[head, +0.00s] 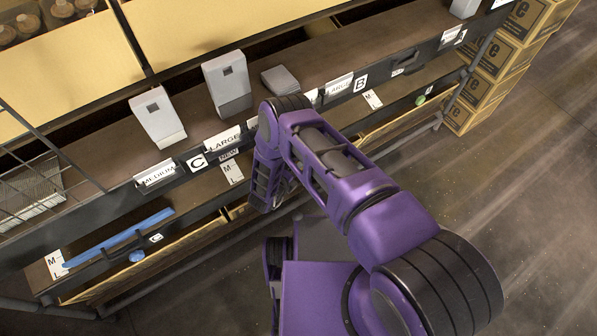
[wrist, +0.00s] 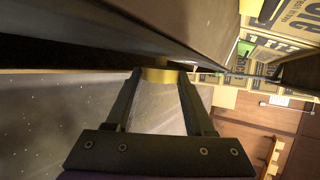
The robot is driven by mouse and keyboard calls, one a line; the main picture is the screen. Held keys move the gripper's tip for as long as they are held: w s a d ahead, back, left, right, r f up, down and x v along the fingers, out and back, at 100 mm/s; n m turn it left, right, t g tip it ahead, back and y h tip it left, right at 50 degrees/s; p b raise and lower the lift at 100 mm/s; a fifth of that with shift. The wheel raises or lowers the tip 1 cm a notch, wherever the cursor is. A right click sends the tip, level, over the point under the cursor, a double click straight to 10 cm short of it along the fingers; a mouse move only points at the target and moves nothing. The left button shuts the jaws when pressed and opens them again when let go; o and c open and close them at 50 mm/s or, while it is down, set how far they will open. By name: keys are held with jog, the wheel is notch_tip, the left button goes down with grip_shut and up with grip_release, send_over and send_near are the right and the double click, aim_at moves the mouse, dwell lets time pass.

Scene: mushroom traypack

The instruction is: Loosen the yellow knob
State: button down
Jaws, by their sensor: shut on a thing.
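The yellow knob (wrist: 161,75) shows in the wrist view as a short yellow cylinder under the dark shelf edge. My gripper (wrist: 160,80) has one dark finger on each side of the knob and is shut on it. In the head view my purple arm reaches to the shelf front. The arm hides the knob there, and I cannot make out the fingers. Whether the knob has turned cannot be told.
A shelf rack (head: 110,190) carries grey boxes (head: 158,118) and label cards. A blue knob (head: 137,256) and a green knob (head: 420,100) sit along the lower rail. Stacked cartons (head: 495,75) stand at the right end. The floor (head: 500,190) at right is clear.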

jog(key=shift+a+f+t+h+b, duration=0.1)
jog(key=shift+t+h+b, duration=0.2)
jog(key=shift+t+h, duration=0.15)
jog(key=shift+n, duration=0.3)
jog(key=shift+c, duration=1.3)
grip_release()
jog(key=p+v, duration=0.2)
jog(key=v, duration=1.5)
jog(key=shift+s+a+f, duration=0.15)
jog(key=shift+s+f, duration=0.05)
jog(key=shift+s, duration=0.05)
